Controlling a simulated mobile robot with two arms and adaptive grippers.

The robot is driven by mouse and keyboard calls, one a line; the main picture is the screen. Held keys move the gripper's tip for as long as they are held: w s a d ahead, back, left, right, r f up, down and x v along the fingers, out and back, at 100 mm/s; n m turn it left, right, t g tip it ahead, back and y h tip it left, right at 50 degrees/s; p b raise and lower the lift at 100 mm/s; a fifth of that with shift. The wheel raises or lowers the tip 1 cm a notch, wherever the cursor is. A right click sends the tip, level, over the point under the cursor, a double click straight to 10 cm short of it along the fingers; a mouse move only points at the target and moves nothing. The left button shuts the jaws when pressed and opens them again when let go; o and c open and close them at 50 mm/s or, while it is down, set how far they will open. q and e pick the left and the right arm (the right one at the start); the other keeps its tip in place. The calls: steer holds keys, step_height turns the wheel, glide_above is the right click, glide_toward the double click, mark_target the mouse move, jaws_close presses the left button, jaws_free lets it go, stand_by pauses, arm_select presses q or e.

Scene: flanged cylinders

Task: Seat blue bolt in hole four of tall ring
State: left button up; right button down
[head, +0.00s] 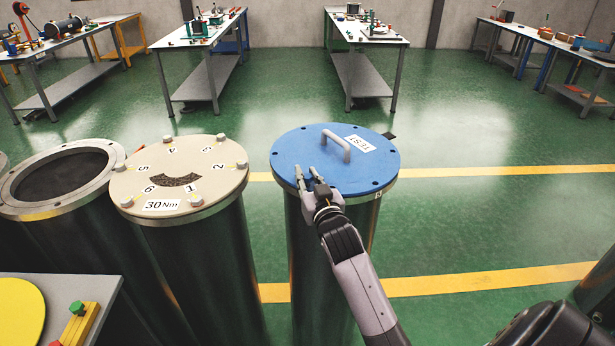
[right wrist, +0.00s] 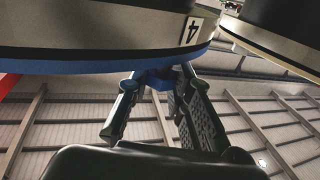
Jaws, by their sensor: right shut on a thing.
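A tall dark cylinder carries a blue round lid (head: 300,150) with a grey handle and a "TEST" label, on a pale flange ring (right wrist: 110,32). In the right wrist view a label "4" (right wrist: 191,31) is on the ring's side, near my fingers. My right gripper (head: 308,177) is at the lid's near edge in the head view. In the right wrist view it is shut on the blue bolt (right wrist: 160,78), which is at the blue lid's rim. My left gripper is not in view.
A cylinder with a beige lid (head: 180,170), numbered bolts and "30Nm" stands to the left. An open cylinder (head: 20,200) stands beyond it. A grey table (head: 75,288) is at bottom left. Benches stand at the back.

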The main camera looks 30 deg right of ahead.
steer(key=shift+f+b, duration=0.3)
steer(key=shift+f, duration=0.15)
steer(key=shift+f, duration=0.55)
steer(key=shift+s, duration=0.1)
steer(key=shift+r+p, duration=0.25)
steer(key=shift+p, duration=0.05)
steer(key=shift+r+p, duration=0.15)
steer(key=shift+p, duration=0.35)
stand_by(1.4)
